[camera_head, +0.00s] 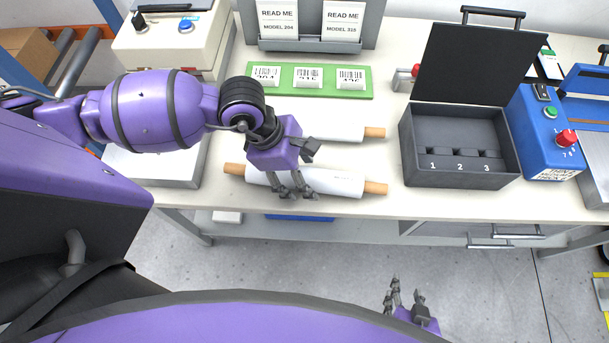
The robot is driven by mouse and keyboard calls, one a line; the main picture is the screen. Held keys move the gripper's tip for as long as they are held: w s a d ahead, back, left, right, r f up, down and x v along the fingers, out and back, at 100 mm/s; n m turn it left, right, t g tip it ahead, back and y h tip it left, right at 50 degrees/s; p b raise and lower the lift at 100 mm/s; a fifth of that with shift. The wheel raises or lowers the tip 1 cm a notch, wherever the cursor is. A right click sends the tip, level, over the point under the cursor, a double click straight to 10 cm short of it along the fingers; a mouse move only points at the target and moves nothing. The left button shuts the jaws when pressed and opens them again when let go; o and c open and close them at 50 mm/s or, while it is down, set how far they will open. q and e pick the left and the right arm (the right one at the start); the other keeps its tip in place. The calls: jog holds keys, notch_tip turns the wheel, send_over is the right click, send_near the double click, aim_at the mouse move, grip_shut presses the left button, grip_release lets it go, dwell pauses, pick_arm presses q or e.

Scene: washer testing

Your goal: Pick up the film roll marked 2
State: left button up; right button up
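Two white film rolls with wooden ends lie crosswise on the table, the front film roll (335,183) and the back film roll (345,134). I cannot read a number on either. My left gripper (299,173) is over the front roll, with two fingers on its near side and the thumb towards the back roll. The fingers look open; I cannot tell whether they touch the roll. The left gripper hides part of both rolls. My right gripper (405,302) is open and empty, low in front of the table, over the floor.
An open black case (459,182) with slots marked 1, 2 and 3 stands right of the rolls. A green board (330,93) with labels lies behind them. A blue control box (546,132) is at the right. Table between front roll and case is clear.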

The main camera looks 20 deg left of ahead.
pick_arm(q)
jog(key=shift+c, duration=0.7)
grip_shut()
pick_arm(e)
jog(key=shift+s, duration=0.1)
pick_arm(q)
jog(key=shift+r, duration=0.1)
pick_arm(e)
jog(key=shift+d, duration=0.1)
